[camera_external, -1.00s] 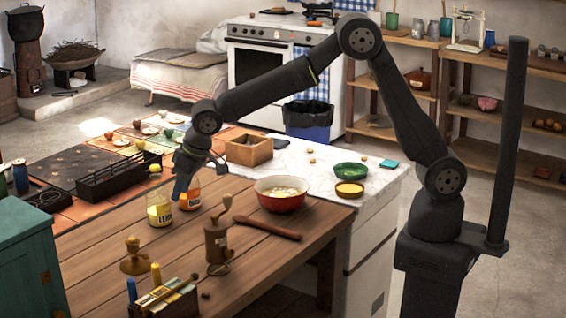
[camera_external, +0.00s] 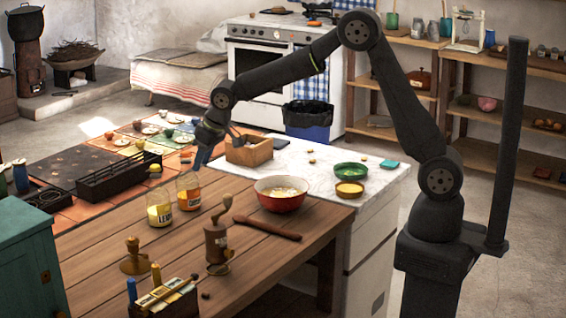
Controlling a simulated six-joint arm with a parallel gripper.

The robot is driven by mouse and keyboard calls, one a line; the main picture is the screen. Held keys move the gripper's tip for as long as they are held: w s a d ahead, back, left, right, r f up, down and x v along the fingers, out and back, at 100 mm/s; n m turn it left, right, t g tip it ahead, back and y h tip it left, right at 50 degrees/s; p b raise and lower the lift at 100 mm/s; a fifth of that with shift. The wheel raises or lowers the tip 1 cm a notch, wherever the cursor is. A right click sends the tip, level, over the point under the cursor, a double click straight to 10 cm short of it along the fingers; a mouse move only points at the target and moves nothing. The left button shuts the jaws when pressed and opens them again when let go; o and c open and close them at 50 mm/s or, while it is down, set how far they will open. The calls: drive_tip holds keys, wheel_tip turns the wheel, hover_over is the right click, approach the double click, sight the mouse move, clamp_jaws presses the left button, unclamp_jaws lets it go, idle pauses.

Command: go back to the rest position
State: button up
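My gripper (camera_external: 214,152) is raised above the back part of the wooden table, behind the two jars. Its fingers look spread, with nothing between them. A glass jar with an orange label (camera_external: 189,193) stands upright on the table below and in front of it, apart from the fingers. A glass jar with a yellow label (camera_external: 159,209) stands upright just left of it. My arm reaches over the white counter from its base at the right.
A wooden box (camera_external: 249,153) is close behind and right of my gripper. A red bowl (camera_external: 281,202), a rolling-pin-like wooden tool (camera_external: 267,227) and a grinder (camera_external: 216,243) stand right and in front. A black rack (camera_external: 118,176) lies left.

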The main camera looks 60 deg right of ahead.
drive_tip(key=w+d, duration=0.2)
drive_tip(key=d, duration=1.4)
drive_tip(key=shift+w+d+m, duration=0.3)
drive_tip(key=shift+w+m, duration=0.1)
